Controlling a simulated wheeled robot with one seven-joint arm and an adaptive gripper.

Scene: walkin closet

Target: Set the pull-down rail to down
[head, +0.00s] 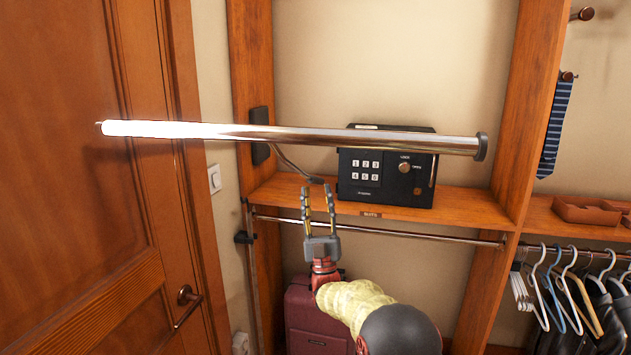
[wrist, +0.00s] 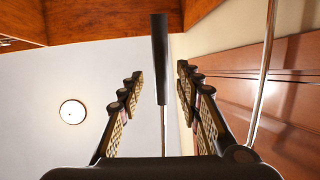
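The pull-down rail (head: 290,133) is a thick chrome bar lying nearly level across the head view, high in front of the shelf bay, with a dark cap at its right end. My gripper (head: 318,190) points up below the rail with its two fingers apart. A thin dark rod with a dark tip (head: 316,180) comes down to the fingertips. In the wrist view, a long dark handle (wrist: 160,60) on a thin rod appears between the open fingers, with gaps on both sides. I cannot tell how deep it sits between them.
A black keypad safe (head: 385,190) stands on the wooden shelf (head: 460,208) behind the rail. A lower hanging rod (head: 390,234) runs under the shelf. A red suitcase (head: 315,325) stands below. A wooden door (head: 70,220) is at left, and hangers (head: 565,285) at right.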

